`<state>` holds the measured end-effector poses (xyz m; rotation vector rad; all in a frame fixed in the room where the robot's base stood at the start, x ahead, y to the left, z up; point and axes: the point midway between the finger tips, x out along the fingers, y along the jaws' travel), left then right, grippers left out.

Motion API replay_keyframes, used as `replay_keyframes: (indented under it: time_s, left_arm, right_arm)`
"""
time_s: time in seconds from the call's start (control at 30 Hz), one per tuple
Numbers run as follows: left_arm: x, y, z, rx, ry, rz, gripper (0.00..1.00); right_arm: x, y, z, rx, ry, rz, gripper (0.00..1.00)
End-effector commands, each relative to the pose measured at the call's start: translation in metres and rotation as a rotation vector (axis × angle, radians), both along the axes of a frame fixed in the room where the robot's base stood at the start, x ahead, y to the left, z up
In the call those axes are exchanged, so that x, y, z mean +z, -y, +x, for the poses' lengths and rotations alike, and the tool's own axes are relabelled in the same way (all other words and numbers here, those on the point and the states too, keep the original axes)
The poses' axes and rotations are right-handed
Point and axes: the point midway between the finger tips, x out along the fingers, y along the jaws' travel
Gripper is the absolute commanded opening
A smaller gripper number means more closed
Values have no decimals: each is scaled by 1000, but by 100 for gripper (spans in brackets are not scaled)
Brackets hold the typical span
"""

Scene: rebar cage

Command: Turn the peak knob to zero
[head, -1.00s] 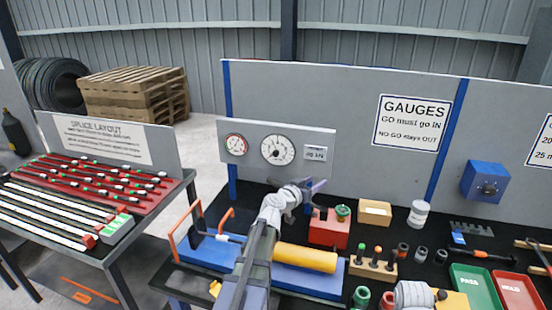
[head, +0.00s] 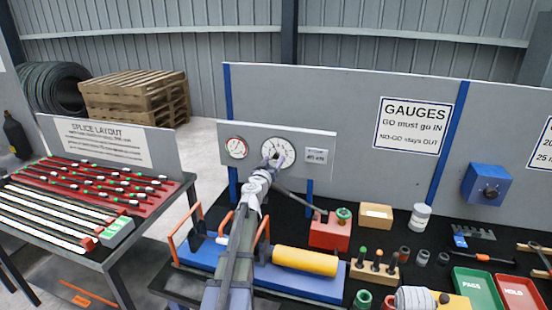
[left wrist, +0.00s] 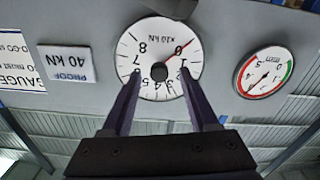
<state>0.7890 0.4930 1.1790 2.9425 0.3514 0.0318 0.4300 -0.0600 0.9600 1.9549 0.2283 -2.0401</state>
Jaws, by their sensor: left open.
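The large white round gauge (head: 285,144) is on the grey panel behind the bench. In the left wrist view its dial (left wrist: 150,55) is upside down, with numbers, "x10 kN" and a red hand pointing up right. The peak knob (left wrist: 159,73) is the small dark round piece at the dial's centre. My left gripper (head: 272,160) is in front of the gauge. In the left wrist view its two purple fingers (left wrist: 160,78) are open, one on each side of the knob with gaps between. Whether the tips touch the dial is unclear. My right gripper is not in view.
A smaller red-rimmed gauge (head: 236,148) and a "PROOF 40 kN" plate (left wrist: 64,63) flank the dial. Below stand a blue press with a yellow cylinder (head: 305,260) and a red block (head: 329,234). Several gauges and trays fill the bench to the right.

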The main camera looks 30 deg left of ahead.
Motion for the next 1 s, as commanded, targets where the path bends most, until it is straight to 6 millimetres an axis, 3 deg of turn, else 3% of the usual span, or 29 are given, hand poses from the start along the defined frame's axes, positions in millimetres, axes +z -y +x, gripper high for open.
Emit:
replay_keyframes:
  time_s: [0.03, 0.2, 0.47, 1.0]
  left_arm:
    - [0, -3, 12, -1, 0, 0, 60]
    - [0, -7, 29, -2, 0, 0, 60]
    - [0, -6, 30, -1, 0, 0, 60]
    - [0, -6, 30, -1, 0, 0, 2]
  right_arm:
    - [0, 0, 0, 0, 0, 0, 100]
    - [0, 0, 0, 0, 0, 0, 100]
    - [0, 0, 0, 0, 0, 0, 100]
    - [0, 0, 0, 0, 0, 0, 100]
